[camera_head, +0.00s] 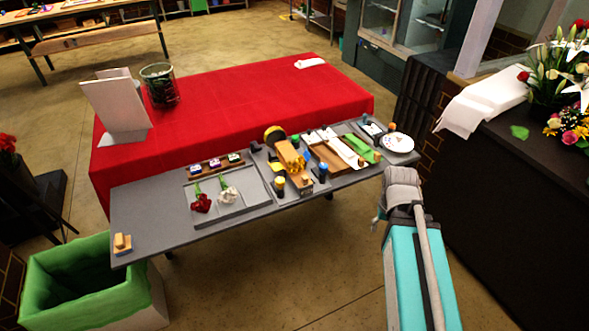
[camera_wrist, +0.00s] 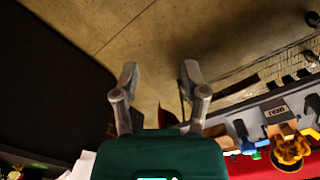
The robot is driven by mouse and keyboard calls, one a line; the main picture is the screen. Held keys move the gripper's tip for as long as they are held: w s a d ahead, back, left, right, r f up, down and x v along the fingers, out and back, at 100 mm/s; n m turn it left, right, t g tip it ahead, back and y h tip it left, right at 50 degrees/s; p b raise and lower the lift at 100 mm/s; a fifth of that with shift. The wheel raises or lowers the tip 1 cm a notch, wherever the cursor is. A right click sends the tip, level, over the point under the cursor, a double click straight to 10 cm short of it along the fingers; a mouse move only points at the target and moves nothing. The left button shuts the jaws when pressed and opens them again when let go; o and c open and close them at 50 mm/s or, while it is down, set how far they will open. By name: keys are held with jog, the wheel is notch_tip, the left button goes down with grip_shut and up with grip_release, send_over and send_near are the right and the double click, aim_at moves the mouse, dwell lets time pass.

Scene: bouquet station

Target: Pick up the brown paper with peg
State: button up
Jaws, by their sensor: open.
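A brown sheet (camera_head: 327,157) lies on the grey table among other sheets, right of the middle in the head view. Several small peg-like pieces stand along the front ends of the sheets. I cannot tell for certain which one goes with the brown sheet. My gripper (camera_wrist: 159,72) is open and empty in the wrist view, with bare floor between its fingers. In the head view my arm's end is off the table's front right edge, apart from the sheets. The brown sheet is not clearly seen in the wrist view.
A white sheet (camera_head: 347,151) and a green sheet (camera_head: 362,147) lie right of the brown one. A yellow-orange item (camera_head: 292,160) is close on its left. A white plate (camera_head: 397,142) is at the right end. A grey tray (camera_head: 229,207) holds two flowers. The left table part is mostly clear.

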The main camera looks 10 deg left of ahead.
jog(key=w+a+r+m+h+p, duration=0.2)
jog(key=w+a+r+m+p, duration=0.35)
jog(key=w+a, duration=0.55)
jog(key=m+t+h+p, duration=0.2)
jog(key=m+t+p, duration=0.15)
jog(key=m, duration=0.25)
send_near(304, 177)
notch_tip(304, 177, up, 4)
jog(key=a, duration=0.1)
jog(key=shift+f+g+p, duration=0.2)
jog(key=shift+g+p, duration=0.1)
jog(key=shift+g, duration=0.15)
jog(key=shift+f+n, duration=0.1)
jog(key=shift+n, duration=0.15)
jog(key=b+x, duration=0.7)
jog(key=x, duration=0.1)
jog(key=shift+a+b, duration=0.1)
jog(key=shift+b, duration=0.2)
jog(key=shift+w+f, duration=0.1)
jog(key=shift+f, duration=0.15)
jog(key=shift+f+b, duration=0.1)
jog(key=shift+b, duration=0.2)
jog(key=shift+b+x, duration=2.3)
jog(key=shift+x, duration=0.25)
